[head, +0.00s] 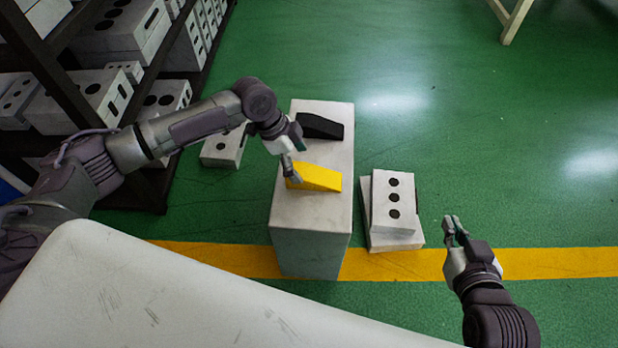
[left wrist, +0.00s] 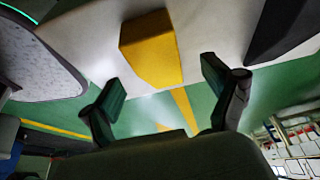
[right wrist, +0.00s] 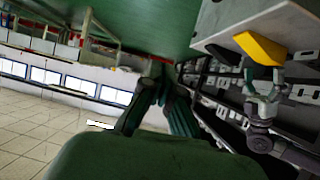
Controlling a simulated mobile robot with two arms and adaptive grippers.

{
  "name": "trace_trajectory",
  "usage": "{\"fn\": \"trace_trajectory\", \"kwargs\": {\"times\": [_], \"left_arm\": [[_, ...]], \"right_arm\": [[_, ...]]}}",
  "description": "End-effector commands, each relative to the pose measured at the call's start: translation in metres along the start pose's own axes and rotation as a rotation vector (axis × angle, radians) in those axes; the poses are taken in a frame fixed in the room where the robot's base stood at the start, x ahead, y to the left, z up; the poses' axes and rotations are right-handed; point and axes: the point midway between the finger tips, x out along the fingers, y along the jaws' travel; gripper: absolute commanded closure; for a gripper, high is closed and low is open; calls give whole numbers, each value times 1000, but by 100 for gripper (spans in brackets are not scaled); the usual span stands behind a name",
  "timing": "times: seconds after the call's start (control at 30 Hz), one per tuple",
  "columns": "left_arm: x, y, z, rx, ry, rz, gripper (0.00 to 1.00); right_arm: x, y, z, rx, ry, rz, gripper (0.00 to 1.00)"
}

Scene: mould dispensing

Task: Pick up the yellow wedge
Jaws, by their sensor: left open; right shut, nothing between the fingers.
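The yellow wedge (head: 316,178) lies on top of a tall white block (head: 308,212) in the head view. My left gripper (head: 292,174) is at the wedge's left end in that view. In the left wrist view the wedge (left wrist: 151,48) sits ahead of the open fingers (left wrist: 168,95), between their lines, with nothing held. Whether a finger touches it, I cannot tell. My right gripper (head: 455,228) is shut and empty, over the floor at the right. The right wrist view also shows the yellow wedge (right wrist: 262,48) beside my left gripper.
A black wedge (head: 320,126) lies on the same block, behind the yellow one. Stacked white blocks with dark holes (head: 393,205) stand on the floor to the right. A dark shelf rack (head: 75,75) fills the left. Green floor is open at right.

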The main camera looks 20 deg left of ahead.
Motion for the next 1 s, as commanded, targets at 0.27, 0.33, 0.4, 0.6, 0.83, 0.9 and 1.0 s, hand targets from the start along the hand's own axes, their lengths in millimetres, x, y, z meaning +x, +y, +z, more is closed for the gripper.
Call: {"fn": "trace_trajectory", "kwargs": {"times": [0.27, 0.33, 0.4, 0.6, 0.83, 0.9, 1.0], "left_arm": [[16, 1, -2, 2, 2, -1, 12], [24, 2, -4, 2, 2, 0, 12], [31, 3, -4, 1, 1, 0, 12], [49, 3, -6, 0, 1, -1, 12], [55, 3, -6, 0, 0, -2, 12], [55, 3, -6, 0, 0, -2, 12], [55, 3, -6, 0, 0, -2, 12]], "right_arm": [[4, -4, -24, 0, 138, -8, 100], [4, -6, -37, 0, 219, -13, 100], [3, -8, -52, 1, 304, -18, 100], [-7, -13, -87, 4, 506, -30, 100], [-14, -14, -100, 6, 585, -35, 100], [-14, -14, -100, 6, 585, -35, 100], [-14, -14, -100, 6, 584, -35, 100]]}}
